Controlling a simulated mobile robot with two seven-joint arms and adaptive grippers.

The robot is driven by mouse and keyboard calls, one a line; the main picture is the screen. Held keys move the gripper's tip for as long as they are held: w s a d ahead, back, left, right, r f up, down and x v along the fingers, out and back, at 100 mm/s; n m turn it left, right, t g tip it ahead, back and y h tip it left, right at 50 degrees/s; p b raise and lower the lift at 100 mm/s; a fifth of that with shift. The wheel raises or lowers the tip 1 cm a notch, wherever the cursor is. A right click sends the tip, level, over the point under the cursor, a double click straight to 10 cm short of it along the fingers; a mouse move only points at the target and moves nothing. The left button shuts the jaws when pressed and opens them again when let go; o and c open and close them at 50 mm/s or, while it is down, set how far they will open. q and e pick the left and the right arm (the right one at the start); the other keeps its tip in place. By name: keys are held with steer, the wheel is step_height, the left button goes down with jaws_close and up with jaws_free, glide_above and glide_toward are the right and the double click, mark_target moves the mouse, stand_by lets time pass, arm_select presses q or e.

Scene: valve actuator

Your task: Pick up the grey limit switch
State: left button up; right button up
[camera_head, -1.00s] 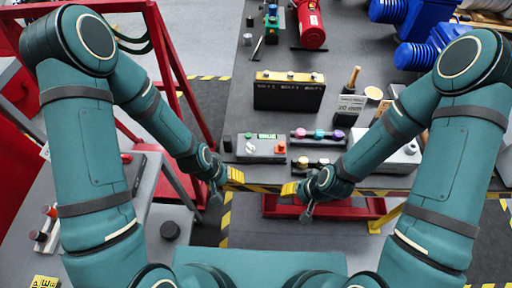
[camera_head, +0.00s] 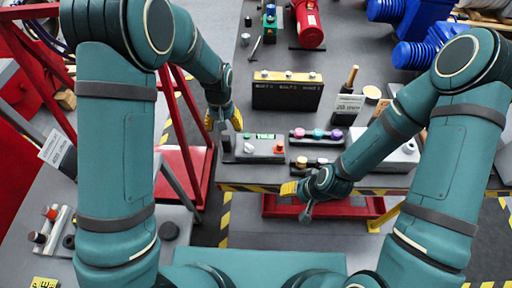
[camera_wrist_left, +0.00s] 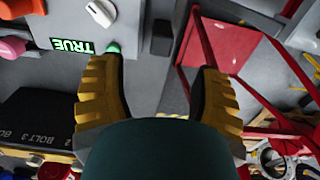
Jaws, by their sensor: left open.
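A small dark grey upright block (camera_head: 226,143), which I take to be the grey limit switch, stands at the left edge of the grey bench. In the left wrist view it (camera_wrist_left: 161,38) shows ahead, between the two fingers and apart from them. My left gripper (camera_head: 223,121) is open and empty, with yellow fingertips just behind and above the block in the head view. Its fingers also show in the wrist view (camera_wrist_left: 158,75). My right gripper (camera_head: 289,189) is at the bench's front edge; its jaw opening cannot be made out.
A grey control box (camera_head: 262,156) with a green "TRUE" display, a white knob and a red button stands right of the block. A black bolt box (camera_head: 287,96) is behind. A red frame (camera_head: 186,150) stands left of the bench. Coloured knobs (camera_head: 318,134) lie further right.

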mark_target(225, 138)
arm_select(q)
steer(key=shift+s+f, duration=0.15)
steer(key=shift+f, duration=3.85)
jaws_close()
